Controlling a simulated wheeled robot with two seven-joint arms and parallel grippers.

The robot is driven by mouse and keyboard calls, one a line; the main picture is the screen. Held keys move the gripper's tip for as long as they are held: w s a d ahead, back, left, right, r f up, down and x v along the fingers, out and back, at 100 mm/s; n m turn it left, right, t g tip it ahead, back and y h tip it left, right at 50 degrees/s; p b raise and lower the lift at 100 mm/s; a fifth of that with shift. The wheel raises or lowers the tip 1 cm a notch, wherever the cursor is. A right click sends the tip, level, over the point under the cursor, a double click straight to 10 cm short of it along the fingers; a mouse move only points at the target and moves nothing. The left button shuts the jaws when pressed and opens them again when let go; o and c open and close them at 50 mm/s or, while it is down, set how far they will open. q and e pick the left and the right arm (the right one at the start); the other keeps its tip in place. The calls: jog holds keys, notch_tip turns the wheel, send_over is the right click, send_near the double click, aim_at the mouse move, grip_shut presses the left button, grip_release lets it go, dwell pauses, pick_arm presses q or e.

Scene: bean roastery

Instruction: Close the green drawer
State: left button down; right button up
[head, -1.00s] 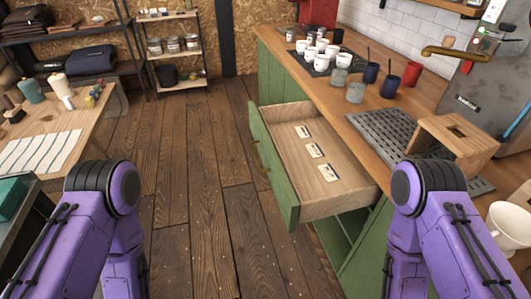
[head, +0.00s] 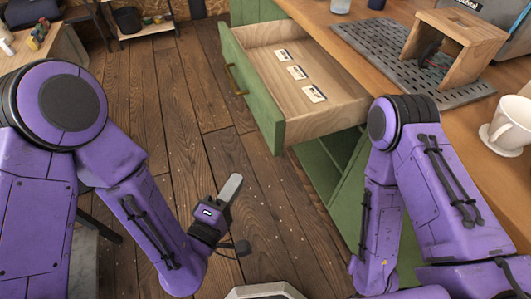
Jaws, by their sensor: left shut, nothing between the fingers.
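The green drawer (head: 251,96) stands pulled open from the green cabinet, with a pale wooden inside and a brass handle (head: 235,80) on its front. Three small white cards (head: 297,73) lie on its bottom. My left gripper (head: 231,187) is shut and empty, above the floor in front of the drawer, lower in the picture and apart from it. My right arm comes in at the right, beside the cabinet; its gripper is out of the picture.
The wooden counter (head: 375,60) above the drawer bears a dark perforated mat (head: 375,53), a wooden stand (head: 458,38) and a white mug (head: 508,124). An open green shelf space (head: 325,165) shows below the drawer. The plank floor (head: 185,90) left of the drawer is clear.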

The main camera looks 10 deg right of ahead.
aim_at(273, 139)
pick_arm(q)
jog(key=b+x, duration=0.1)
jog(key=x, duration=0.2)
jog(key=d+b+x, duration=0.1)
jog(key=b+x, duration=0.1)
jog(key=x, duration=0.2)
jog(key=s+d+b+x, duration=0.1)
jog(key=b+x, duration=0.1)
jog(key=x, duration=0.2)
jog(key=shift+w+d, duration=0.1)
jog(key=shift+w, duration=0.05)
jog(key=shift+w+d+f, duration=0.1)
jog(key=shift+d, duration=0.3)
jog(key=shift+w, duration=0.15)
